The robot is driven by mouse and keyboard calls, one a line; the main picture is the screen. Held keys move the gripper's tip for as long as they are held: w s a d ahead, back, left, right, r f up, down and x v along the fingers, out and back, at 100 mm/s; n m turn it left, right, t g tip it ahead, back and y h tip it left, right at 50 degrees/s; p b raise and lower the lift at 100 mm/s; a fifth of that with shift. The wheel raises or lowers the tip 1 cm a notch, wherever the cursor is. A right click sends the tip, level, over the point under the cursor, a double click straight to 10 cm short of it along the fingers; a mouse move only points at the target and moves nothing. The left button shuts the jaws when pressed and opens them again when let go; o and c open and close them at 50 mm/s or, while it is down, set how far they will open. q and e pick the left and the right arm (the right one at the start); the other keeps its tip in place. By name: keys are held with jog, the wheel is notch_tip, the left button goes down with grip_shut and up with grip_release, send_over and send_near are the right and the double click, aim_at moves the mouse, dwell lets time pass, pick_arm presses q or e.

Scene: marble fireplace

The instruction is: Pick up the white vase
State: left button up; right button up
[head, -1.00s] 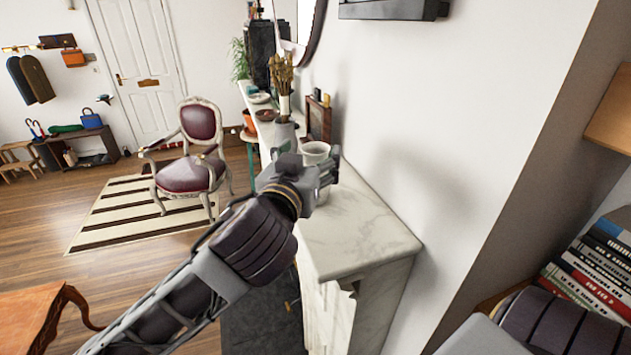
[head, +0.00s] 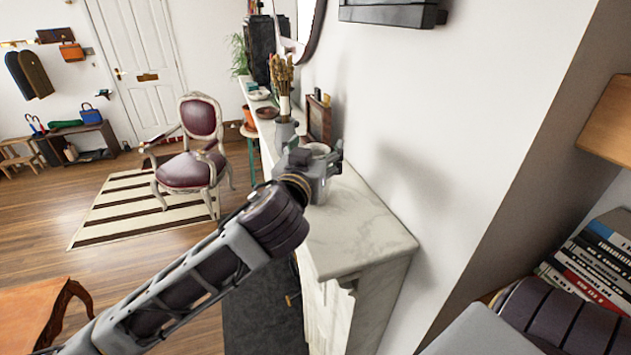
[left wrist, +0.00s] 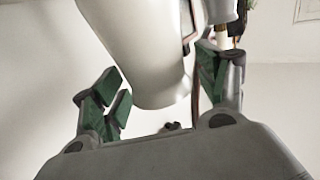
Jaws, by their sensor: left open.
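The white vase (head: 318,148) stands on the marble mantel in the head view, mostly hidden behind my left gripper. In the left wrist view the vase (left wrist: 148,45) is large and close, tilted in the picture, with its body between the two green-padded fingers. My left gripper (head: 326,166) is open around the vase. In the left wrist view the gripper (left wrist: 165,92) shows a clear gap between the left finger and the vase; I cannot tell whether the right finger touches it. My right gripper is out of view.
The marble mantel (head: 365,235) has bare top toward the near end. The white wall (head: 450,110) runs close along the right. Books (head: 595,255) lie at lower right.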

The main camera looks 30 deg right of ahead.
pick_arm(q)
jog(key=shift+c, duration=0.3)
grip_shut()
dwell(0.3)
jog(key=shift+r, duration=0.1)
notch_tip(320, 180, up, 10)
jog(key=b, duration=0.1)
jog(key=shift+b, duration=0.4)
dwell(0.5)
